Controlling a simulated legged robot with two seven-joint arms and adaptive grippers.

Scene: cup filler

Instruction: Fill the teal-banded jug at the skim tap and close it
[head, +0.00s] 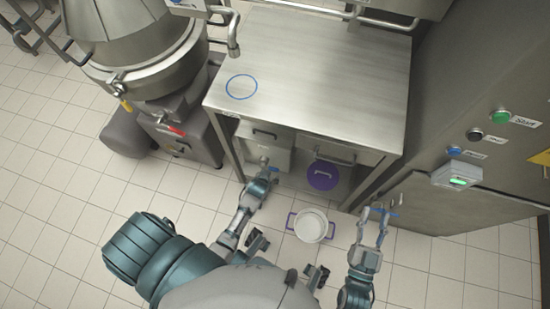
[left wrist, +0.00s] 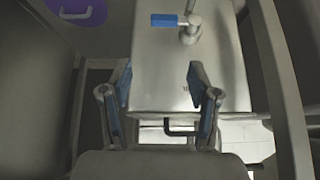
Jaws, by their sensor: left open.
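My left gripper (head: 267,172) reaches under the steel table in the head view. In the left wrist view its blue-padded fingers (left wrist: 160,95) are open with nothing between them, in front of a steel box (left wrist: 158,70). A small tap with a blue lever (left wrist: 170,20) is on the box; I cannot tell whether it is the skim tap. My right gripper (head: 378,212) is open and empty above the floor, right of a white round vessel (head: 311,225) with purple handles. I see no teal band on it and make out no teal-banded jug.
The steel table (head: 320,60) has a bare top with a blue ring (head: 241,87) below a steel spout (head: 233,48). A purple round piece (head: 323,176) is under the table. A large steel machine (head: 140,50) is at left; a cabinet with buttons (head: 460,130) is at right.

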